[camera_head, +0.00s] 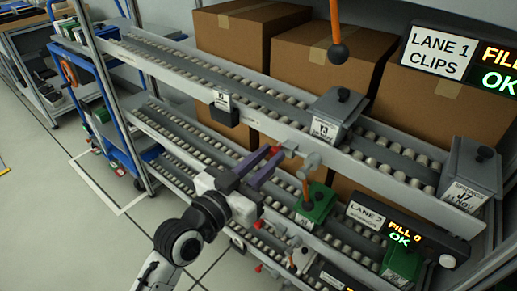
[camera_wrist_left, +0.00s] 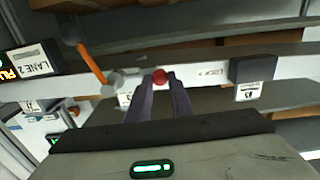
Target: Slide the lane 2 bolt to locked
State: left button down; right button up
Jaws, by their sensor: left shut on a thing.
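The lane 2 bolt shows a red knob (camera_head: 275,149) on the front rail in the head view. The knob also shows in the left wrist view (camera_wrist_left: 160,76), between my fingertips. My left gripper (camera_head: 265,165) is shut on this red knob, with its purple fingers on either side of it. The lane 2 sign (camera_head: 366,214) hangs to the right and below in the head view; it is at the left edge in the wrist view (camera_wrist_left: 36,68). The fingers hide part of the bolt. My right gripper is not in view.
A grey round fitting (camera_wrist_left: 113,84) with an orange handle (camera_wrist_left: 91,62) sits on the rail just left of the knob in the wrist view. A dark box (camera_wrist_left: 252,69) is on the rail to the right. Grey bins (camera_head: 337,115) stand on the upper rollers.

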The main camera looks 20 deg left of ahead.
pick_arm(q)
jog(key=c, duration=1.6)
grip_release()
jog(key=shift+s+d, duration=0.1)
jog(key=shift+d, duration=0.2)
jog(key=shift+a, duration=0.1)
jog(key=v, duration=1)
jog(key=shift+s, duration=0.15)
jog(key=s+f+g+y+p, duration=0.1)
jog(key=s+f+g+p, duration=0.1)
jog(key=f, duration=0.5)
jog(key=s+f+n+g+y+p, duration=0.1)
jog(key=s+f+g+p, duration=0.2)
jog(key=s+f, duration=0.3)
jog(key=s+f+g+y+p, duration=0.1)
jog(key=s+f+g+p, duration=0.2)
jog(key=f, duration=0.6)
jog(key=shift+s+a+f+n+y+p, duration=0.1)
jog(key=shift+s+f+n+y+p, duration=0.15)
jog(key=shift+s+n+p, duration=0.4)
